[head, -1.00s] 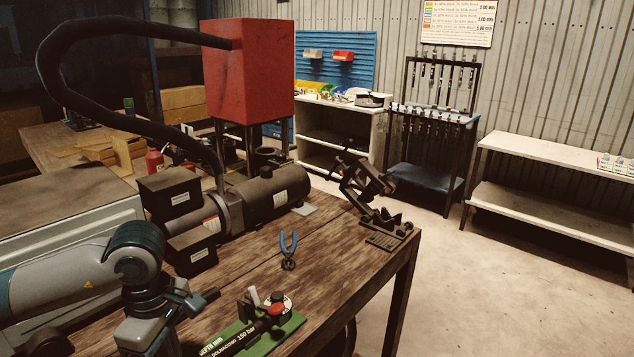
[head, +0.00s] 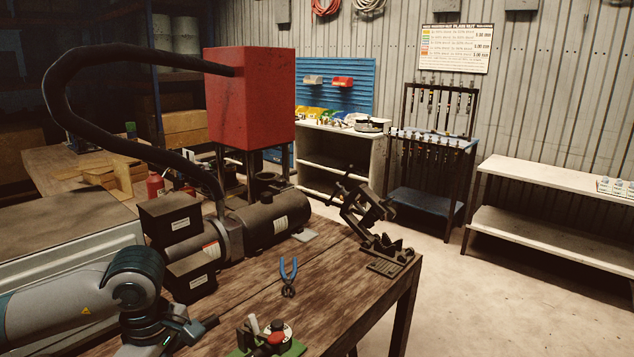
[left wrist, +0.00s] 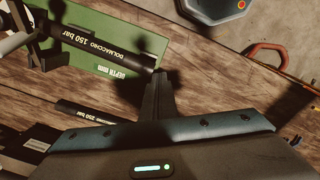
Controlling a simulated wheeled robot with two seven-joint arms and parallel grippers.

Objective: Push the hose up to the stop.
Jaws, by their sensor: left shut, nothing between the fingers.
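The black hose marked "150 bar" (left wrist: 85,47) lies along the green plate marked "DEPTH mm" (left wrist: 118,72) in the left wrist view. Its near end is towards the picture's middle; its far end runs into a dark and pale fitting at the left. My left gripper (left wrist: 159,82) is shut and empty, its fingertips right by the hose's near end. I cannot tell whether they touch. In the head view the left gripper (head: 205,324) is left of the green fixture (head: 297,349), which is cut off at the bottom edge. My right gripper is not in view.
A second black hose marked "250 bar" (left wrist: 88,110) lies on the wooden bench. Blue-handled pliers (head: 288,275) lie behind the fixture. A dark clamp-like device (head: 372,210) stands at the bench's right corner. The dark pump unit (head: 265,217) is at the back.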

